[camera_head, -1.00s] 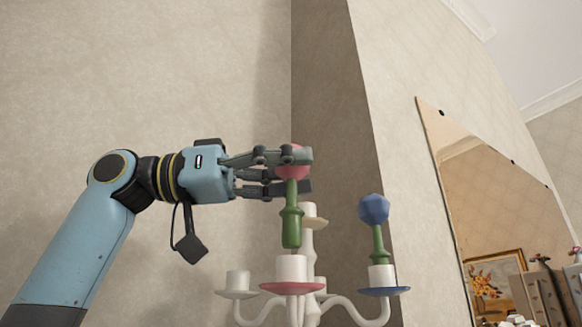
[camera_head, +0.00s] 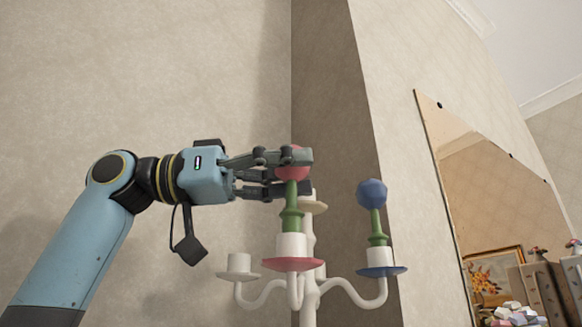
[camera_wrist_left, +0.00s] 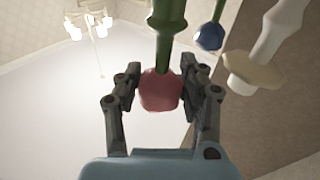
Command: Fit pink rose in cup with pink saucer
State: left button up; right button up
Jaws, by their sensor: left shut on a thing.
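The pink rose (camera_head: 291,195) has a faceted pink head and a green stem. My left gripper (camera_head: 295,172) is shut on its head, which also shows between the fingers in the left wrist view (camera_wrist_left: 160,90). The rose is upright, with its stem's lower end down at the white cup (camera_head: 290,245) on the pink saucer (camera_head: 292,265). The stem's tip is hidden by the cup, so it looks inserted, but how deep I cannot tell. My right gripper is in neither view.
The cup belongs to a white candelabra with curved arms (camera_head: 345,290). A blue rose (camera_head: 372,194) stands in the cup with the blue saucer (camera_head: 382,271) at right. An empty white cup (camera_head: 239,262) is at left.

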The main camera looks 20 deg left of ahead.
pick_arm(q)
jog(key=shift+f+b, duration=0.35)
jog(key=shift+f, duration=0.15)
jog(key=o, duration=1.3)
jog(key=shift+s+a, duration=0.1)
jog(key=shift+a, duration=0.5)
jog(key=shift+v, duration=5.4)
jog(key=shift+s, duration=0.1)
